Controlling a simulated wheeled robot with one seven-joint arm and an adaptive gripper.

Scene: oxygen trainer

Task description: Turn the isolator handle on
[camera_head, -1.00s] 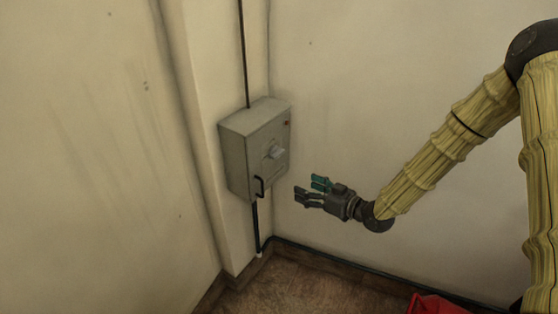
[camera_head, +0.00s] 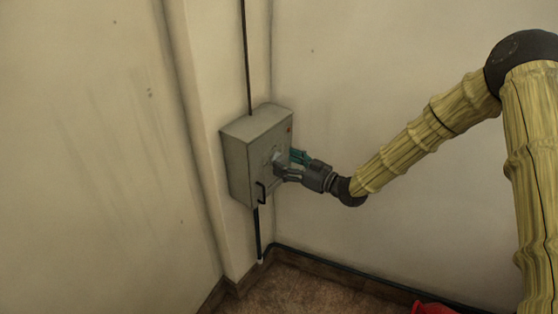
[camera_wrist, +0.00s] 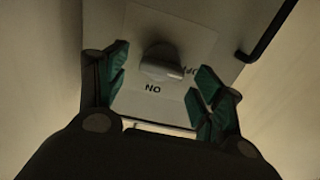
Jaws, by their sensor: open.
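A grey isolator box (camera_head: 240,158) is mounted on the wall pillar. Its light grey rotary handle (camera_wrist: 161,63) sits on a pale plate in the wrist view, with "NO" lettering below it and other, partly hidden lettering to its right. The handle's grip lies roughly across the picture, tilted down to the right. My gripper (camera_head: 291,163) is at the box front. In the wrist view my gripper (camera_wrist: 160,88) is open, its green-padded fingers to either side of the handle and apart from it. In the head view the handle is mostly hidden by the fingers.
A black pull handle (camera_head: 261,192) sticks out of the box's lower front and also shows at upper right in the wrist view (camera_wrist: 268,36). A small red spot (camera_head: 289,130) is on the box. A red object (camera_head: 437,308) lies on the floor. The wall to the right is clear.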

